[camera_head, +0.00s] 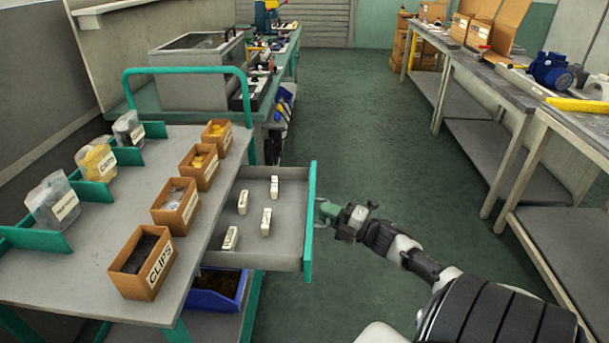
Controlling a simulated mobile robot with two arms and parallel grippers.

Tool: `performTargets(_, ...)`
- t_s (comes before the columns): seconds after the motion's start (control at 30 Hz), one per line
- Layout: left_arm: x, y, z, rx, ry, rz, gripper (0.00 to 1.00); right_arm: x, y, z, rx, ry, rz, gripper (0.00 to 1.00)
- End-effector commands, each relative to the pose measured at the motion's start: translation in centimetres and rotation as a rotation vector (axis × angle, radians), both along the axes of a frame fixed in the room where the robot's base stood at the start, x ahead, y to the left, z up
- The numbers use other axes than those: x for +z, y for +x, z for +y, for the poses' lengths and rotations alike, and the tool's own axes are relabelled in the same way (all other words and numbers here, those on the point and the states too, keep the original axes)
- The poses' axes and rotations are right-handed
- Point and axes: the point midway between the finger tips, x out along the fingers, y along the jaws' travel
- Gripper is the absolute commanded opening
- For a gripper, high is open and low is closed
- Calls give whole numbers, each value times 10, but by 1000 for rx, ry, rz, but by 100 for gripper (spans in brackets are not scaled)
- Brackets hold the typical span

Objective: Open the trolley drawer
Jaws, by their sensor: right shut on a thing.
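The trolley (90,255) stands at the left, with a grey top and green frame. Its drawer (284,232) is pulled out to the right, and several small white pieces lie on the grey drawer floor. The drawer front (309,222) is green and faces right. My right gripper (328,212) is at the outer face of the drawer front, shut on the drawer handle, which is mostly hidden by the jaws. My right arm reaches in from the lower right. My left gripper is not in view.
Orange boxes, one labelled CLIPS (141,266), and clear bins (53,200) stand on the trolley top. A blue bin (217,291) sits under the drawer. A workbench (470,50) with a blue motor (550,71) runs along the right. The green floor (375,130) between is clear.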

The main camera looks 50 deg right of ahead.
Motion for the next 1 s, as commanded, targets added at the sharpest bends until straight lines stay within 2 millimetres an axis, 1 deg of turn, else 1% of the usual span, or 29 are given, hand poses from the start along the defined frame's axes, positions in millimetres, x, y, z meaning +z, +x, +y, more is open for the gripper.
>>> performTargets(0.03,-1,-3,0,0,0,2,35,-1,-6,-5,-2,0,4,0)
performTargets(0.1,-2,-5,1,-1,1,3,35,-1,-11,-9,-1,0,3,0)
performTargets(0.23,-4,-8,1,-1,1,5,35,-1,-18,-15,0,0,2,0)
performTargets(0.7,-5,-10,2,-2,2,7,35,-1,-20,-17,0,1,1,0)
performTargets(0.73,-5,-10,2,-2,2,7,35,-1,-20,-17,0,1,1,17)
performTargets(0.77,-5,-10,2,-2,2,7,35,-1,-20,-17,0,1,1,22)
performTargets(1.0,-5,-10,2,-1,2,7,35,-1,-20,-17,0,1,0,23)
